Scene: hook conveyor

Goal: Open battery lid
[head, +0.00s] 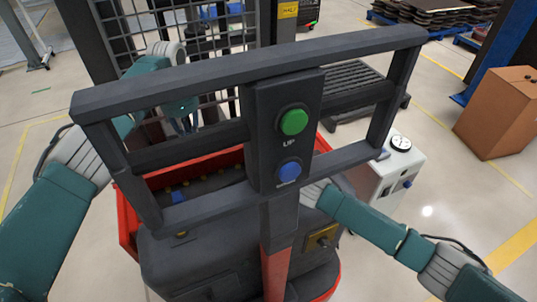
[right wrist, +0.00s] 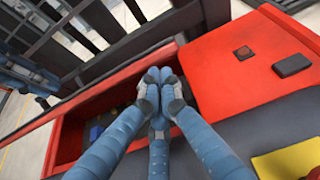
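A red-rimmed compartment (head: 128,222) on the vehicle shows its dark inside with small yellow and blue parts. In the right wrist view the compartment's red wall (right wrist: 107,83) runs along the opening. A flat red panel (right wrist: 215,62) lies to its right; I cannot tell whether it is the battery lid. My right gripper (right wrist: 167,78) has its blue fingertips together over the opening, beside the panel's left edge; nothing shows between them. In the head view the post hides its fingers. My left gripper (head: 184,124) hangs above the compartment behind the dark frame, its fingers pointing down.
A dark handle frame (head: 240,70) with a green button (head: 293,121) and a blue button (head: 288,171) stands in front of both arms. A mesh guard (head: 135,25) stands behind. A cardboard box (head: 500,112) is at right. A white device (head: 397,165) stands beside the vehicle.

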